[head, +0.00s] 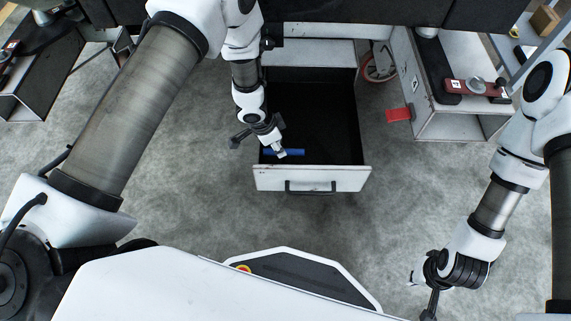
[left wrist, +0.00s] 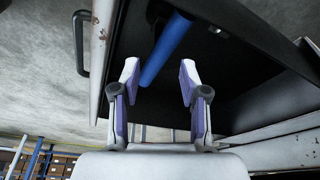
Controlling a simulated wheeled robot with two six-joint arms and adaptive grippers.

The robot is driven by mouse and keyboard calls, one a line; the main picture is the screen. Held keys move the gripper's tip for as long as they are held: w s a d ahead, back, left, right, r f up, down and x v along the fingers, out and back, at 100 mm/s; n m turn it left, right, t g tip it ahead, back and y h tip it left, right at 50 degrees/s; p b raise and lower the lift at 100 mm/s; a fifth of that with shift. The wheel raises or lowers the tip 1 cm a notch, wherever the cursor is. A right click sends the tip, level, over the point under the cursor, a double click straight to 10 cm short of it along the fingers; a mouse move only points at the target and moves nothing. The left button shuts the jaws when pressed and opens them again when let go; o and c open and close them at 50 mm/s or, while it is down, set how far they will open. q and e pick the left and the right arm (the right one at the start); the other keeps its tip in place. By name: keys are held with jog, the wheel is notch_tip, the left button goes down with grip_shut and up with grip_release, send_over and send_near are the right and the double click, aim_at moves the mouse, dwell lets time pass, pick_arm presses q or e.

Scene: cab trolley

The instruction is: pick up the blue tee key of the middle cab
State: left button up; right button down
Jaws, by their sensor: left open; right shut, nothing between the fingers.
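The blue tee key (head: 296,153) lies inside the open drawer (head: 345,178), close behind its front panel. In the head view my left gripper (head: 280,153) is over the key's left part and hides some of it. In the left wrist view the key's blue bar (left wrist: 166,48) runs lengthwise, its near end by the gap between the open fingers of my left gripper (left wrist: 159,82). I cannot tell whether they touch it. My right gripper (head: 431,304) is shut and empty, out over the floor at the lower right.
The drawer's dark interior (head: 320,115) is otherwise bare. Its front has a black handle (head: 310,188). Right of it stands another cab (head: 462,124) with a red-brown tool on top and a red tab (head: 398,115) at its side. Grey floor (head: 190,205) is free in front.

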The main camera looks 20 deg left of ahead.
aim_at(284, 160)
pick_arm(q)
jog(key=b+x, duration=0.4)
jog(key=x, duration=0.6)
jog(key=shift+f, duration=0.3)
jog(key=shift+r, duration=0.1)
grip_shut()
